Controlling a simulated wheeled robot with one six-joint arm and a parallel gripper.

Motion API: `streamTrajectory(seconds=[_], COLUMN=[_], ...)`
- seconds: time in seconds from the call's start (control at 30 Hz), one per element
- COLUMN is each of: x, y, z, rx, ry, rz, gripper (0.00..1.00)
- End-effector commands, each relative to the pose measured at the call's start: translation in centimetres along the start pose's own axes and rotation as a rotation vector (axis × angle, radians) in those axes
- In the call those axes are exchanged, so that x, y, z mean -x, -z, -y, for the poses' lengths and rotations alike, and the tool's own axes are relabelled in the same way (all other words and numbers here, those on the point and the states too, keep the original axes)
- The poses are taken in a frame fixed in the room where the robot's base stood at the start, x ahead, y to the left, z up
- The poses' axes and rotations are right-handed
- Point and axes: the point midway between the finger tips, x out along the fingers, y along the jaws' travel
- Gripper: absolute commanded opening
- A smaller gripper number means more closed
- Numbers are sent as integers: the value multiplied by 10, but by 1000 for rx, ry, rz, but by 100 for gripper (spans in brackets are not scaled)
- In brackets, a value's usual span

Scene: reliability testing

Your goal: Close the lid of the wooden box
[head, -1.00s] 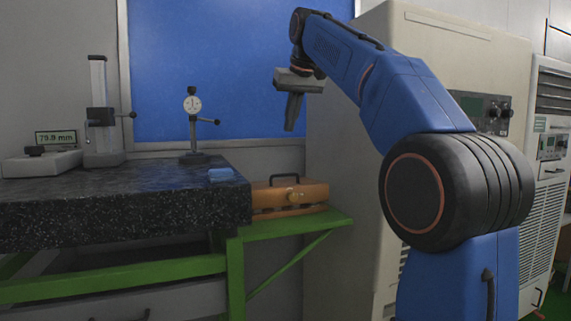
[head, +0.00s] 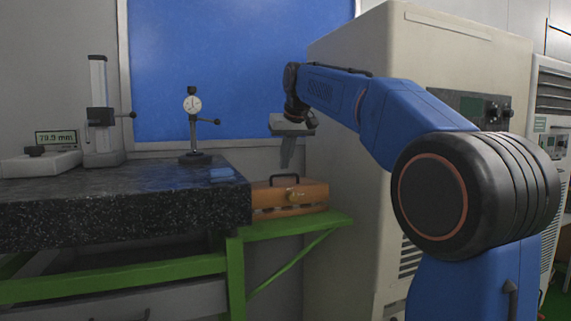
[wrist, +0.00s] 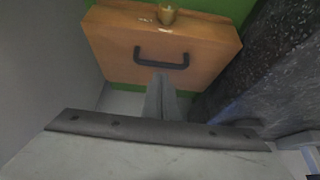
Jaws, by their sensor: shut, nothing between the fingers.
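The orange-brown wooden box (head: 300,208) sits on the green shelf beside the granite table in the head view. Its lid (head: 312,190) has a dark handle and a brass-coloured latch and lies down over the base. A seam shows below it, and I cannot tell whether it is fully shut. The wrist view shows the lid from above (wrist: 208,45). My gripper (head: 286,164) is shut and empty, pointing down above the box. In the wrist view its fingertips (wrist: 161,78) appear just below the handle; the gap to the lid is unclear.
The granite table (head: 120,215) stands left of the box, with a dial gauge stand (head: 194,130) and a height gauge (head: 100,130) on it. A beige cabinet (head: 345,190) stands right of the box. Green shelf (head: 325,222) shows bare at its right end.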

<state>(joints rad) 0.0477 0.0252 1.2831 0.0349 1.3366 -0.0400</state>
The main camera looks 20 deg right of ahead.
Motion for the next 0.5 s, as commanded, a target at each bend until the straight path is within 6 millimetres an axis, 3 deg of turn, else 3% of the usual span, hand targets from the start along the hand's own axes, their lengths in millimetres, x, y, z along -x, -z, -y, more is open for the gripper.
streamTrajectory(seconds=[0.5], x=[-7], y=[-7], z=[0], rx=[0], ry=[0], rz=[-1], gripper=[0])
